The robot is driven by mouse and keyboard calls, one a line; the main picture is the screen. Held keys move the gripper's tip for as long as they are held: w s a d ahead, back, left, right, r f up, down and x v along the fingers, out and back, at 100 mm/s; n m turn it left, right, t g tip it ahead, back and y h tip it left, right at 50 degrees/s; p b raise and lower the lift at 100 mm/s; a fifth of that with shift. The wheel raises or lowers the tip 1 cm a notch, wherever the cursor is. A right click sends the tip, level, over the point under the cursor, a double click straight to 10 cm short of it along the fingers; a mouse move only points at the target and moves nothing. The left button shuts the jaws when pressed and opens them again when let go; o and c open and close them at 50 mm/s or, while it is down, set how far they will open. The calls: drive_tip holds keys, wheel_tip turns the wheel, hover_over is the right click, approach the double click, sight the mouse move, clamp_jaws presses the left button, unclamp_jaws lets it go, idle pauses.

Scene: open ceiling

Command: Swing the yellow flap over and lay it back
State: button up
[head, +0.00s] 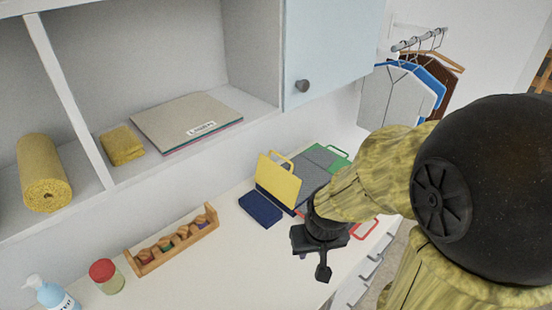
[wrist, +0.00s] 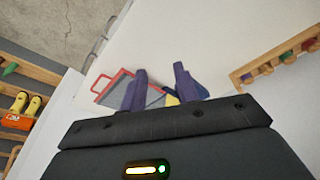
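The yellow flap (head: 278,182) stands raised and slightly tilted, with a loop handle on its top edge, at the left side of a grey-faced board (head: 318,172) on the white counter. The board also has a green flap (head: 335,157) at the back and a red handle (head: 365,229) at the front right. My gripper (head: 312,262) is in front of the board, nearer the camera, apart from the yellow flap. In the wrist view my gripper (wrist: 160,76) has its two fingers spread, with nothing held between them. A small yellow piece (wrist: 171,98) shows there, mostly hidden by a finger.
A dark blue block (head: 260,209) lies just left of the yellow flap. A wooden rack with pegs (head: 172,240), a red-lidded jar (head: 106,277) and a pump bottle (head: 50,294) stand further left. A wall cabinet (head: 330,45) hangs above. The counter front centre is clear.

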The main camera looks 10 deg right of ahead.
drive_tip(key=w+d+f+n+t+y, duration=0.1)
drive_tip(key=w+d+n+t+y, duration=0.2)
drive_tip(key=w, duration=0.5)
drive_tip(key=w+d+f+n+t+y+b, duration=0.1)
drive_tip(key=w+d+f+n+t+y, duration=0.1)
drive_tip(key=w, duration=0.6)
drive_tip(key=w+d+f+n+t+y+b, duration=0.1)
drive_tip(key=w+d+f+n+t+y, duration=0.1)
drive_tip(key=w+d+n+t+y, duration=0.2)
drive_tip(key=w+d+n+t, duration=0.1)
drive_tip(key=w+d+t, duration=0.1)
drive_tip(key=w+t, duration=0.1)
drive_tip(key=shift+w+y, duration=0.4)
drive_tip(key=shift+w, duration=0.1)
drive_tip(key=shift+w+a, duration=0.1)
drive_tip(key=shift+w, duration=0.05)
